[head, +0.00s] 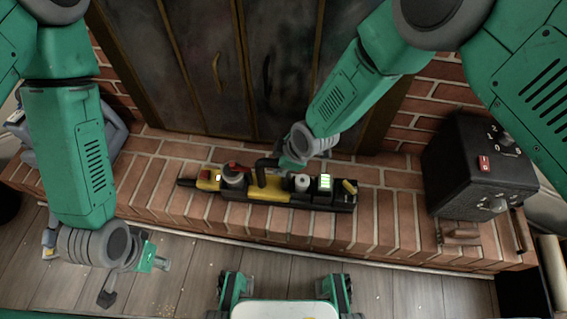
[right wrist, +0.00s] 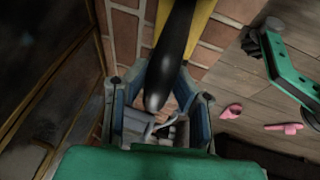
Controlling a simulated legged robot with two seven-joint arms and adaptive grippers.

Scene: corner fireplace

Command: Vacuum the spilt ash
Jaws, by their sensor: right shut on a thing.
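A yellow and black vacuum (head: 280,193) lies lengthwise on the brick hearth, with a red part at its left end and a lit green panel near its right end. My right gripper (head: 289,158) is at its raised black handle (head: 265,165), shut on it. In the right wrist view the dark handle (right wrist: 172,55) runs between the fingers of this gripper (right wrist: 160,98). My left gripper (head: 134,279) is open and empty over the floor, left of the vacuum. Small pale specks (head: 181,241), possibly ash, lie on the floor below the hearth; no clear pile shows.
A dark box with knobs and a red switch (head: 478,165) stands on the hearth at the right. A brown-handled item (head: 459,235) lies by it. Dark fireplace doors (head: 215,75) stand behind the vacuum. Pink pieces (right wrist: 283,128) lie on the wooden floor. The hearth's front edge is a step.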

